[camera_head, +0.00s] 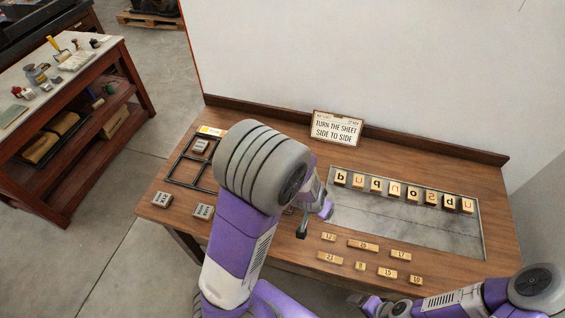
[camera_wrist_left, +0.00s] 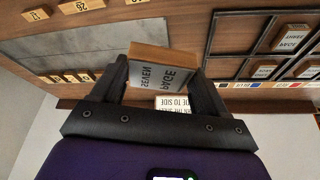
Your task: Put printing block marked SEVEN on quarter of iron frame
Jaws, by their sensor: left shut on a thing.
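My left gripper (camera_head: 302,228) is over the table, mostly behind my own arm in the head view. In the left wrist view its fingers (camera_wrist_left: 163,85) are shut on a block marked PAGE SEVEN (camera_wrist_left: 160,72), a wooden body with a pale lettered face. The iron frame (camera_head: 190,187) lies on the left of the table, dark and divided into quarters, partly hidden by my arm. A page block (camera_head: 200,146) sits in a far quarter. In the left wrist view a block marked THREE (camera_wrist_left: 290,38) lies in the frame. My right gripper (camera_head: 375,305) is at the bottom edge, its jaws unclear.
Two page blocks (camera_head: 161,199) (camera_head: 203,211) lie in front of the frame. A grey metal slab (camera_head: 400,228) bears a row of letter blocks. Several numbered wooden pieces (camera_head: 362,245) lie in front of it. A sign (camera_head: 337,128) stands at the back. A side bench (camera_head: 75,75) is at left.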

